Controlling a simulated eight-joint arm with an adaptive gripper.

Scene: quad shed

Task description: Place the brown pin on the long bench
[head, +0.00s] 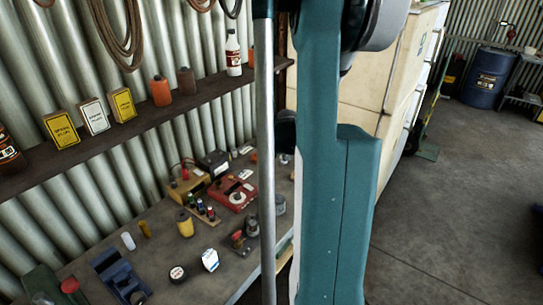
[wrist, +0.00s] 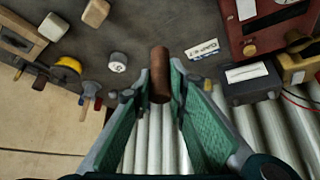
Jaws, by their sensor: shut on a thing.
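The brown pin (wrist: 159,75) is a short, reddish-brown cylinder in the wrist view. My gripper (wrist: 160,84), with green-lined fingers, is shut on it near the fingertips, and its end sticks out beyond them. Behind it is a dark grey bench top (wrist: 135,30) with small things on it. The pin's height above that surface is hard to judge. The head view shows a long grey bench (head: 226,262) along the corrugated wall; I cannot tell if both views show the same stretch. My gripper and the pin are not visible in the head view.
In the wrist view, a white roll (wrist: 117,62), a white card (wrist: 201,49), a yellow-and-black thing (wrist: 68,68) and a red box (wrist: 262,28) lie around the pin. In the head view, a shelf (head: 140,125) with boxes and bottles runs above the bench.

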